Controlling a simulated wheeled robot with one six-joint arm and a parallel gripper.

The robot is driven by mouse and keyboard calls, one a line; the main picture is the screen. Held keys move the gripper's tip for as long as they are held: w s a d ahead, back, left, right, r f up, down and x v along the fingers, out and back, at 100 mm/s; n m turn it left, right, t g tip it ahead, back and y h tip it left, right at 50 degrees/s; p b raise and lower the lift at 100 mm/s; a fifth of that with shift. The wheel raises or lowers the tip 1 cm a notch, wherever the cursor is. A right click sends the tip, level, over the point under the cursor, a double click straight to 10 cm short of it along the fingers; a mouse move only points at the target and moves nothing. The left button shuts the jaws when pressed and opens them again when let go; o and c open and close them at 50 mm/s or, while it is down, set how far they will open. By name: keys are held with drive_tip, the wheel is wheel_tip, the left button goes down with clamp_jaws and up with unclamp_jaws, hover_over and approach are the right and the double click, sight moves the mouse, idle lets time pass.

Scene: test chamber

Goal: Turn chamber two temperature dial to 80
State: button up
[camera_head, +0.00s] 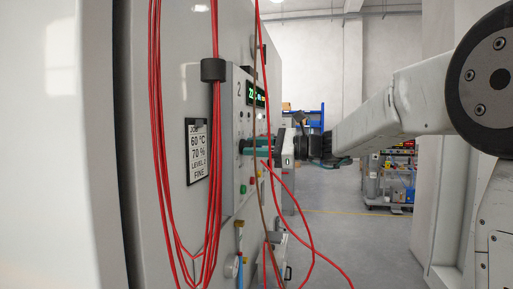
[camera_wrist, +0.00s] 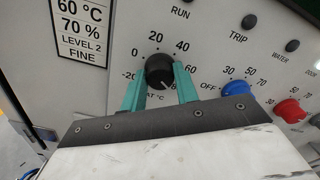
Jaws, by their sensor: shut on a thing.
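The chamber two temperature dial (camera_wrist: 160,66) is a round black knob on the light panel in the wrist view. Its scale shows -20, 0, 20 and 40, and the higher numbers at its right and lower right are partly hidden by a finger. My gripper (camera_wrist: 158,78) has its two teal fingers on either side of the dial, shut on it. I cannot read the dial's mark for certain. In the head view my gripper (camera_head: 258,146) meets the panel (camera_head: 236,120) marked 2 from the right, and the dial is hidden there.
A blue knob (camera_wrist: 236,88) and a red knob (camera_wrist: 290,110) sit right of the dial. A sign (camera_head: 197,150) reads 60 °C, 70 %, LEVEL 2, FINE. Red cables (camera_head: 213,150) hang before the chamber, some close to my gripper. A green display (camera_head: 256,95) is above.

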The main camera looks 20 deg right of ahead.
drive_tip(key=shift+r, duration=0.1)
idle(0.3)
drive_tip(key=o, duration=1)
drive_tip(key=shift+a, duration=0.1)
drive_tip(key=v, duration=0.8)
drive_tip(key=shift+w, duration=0.1)
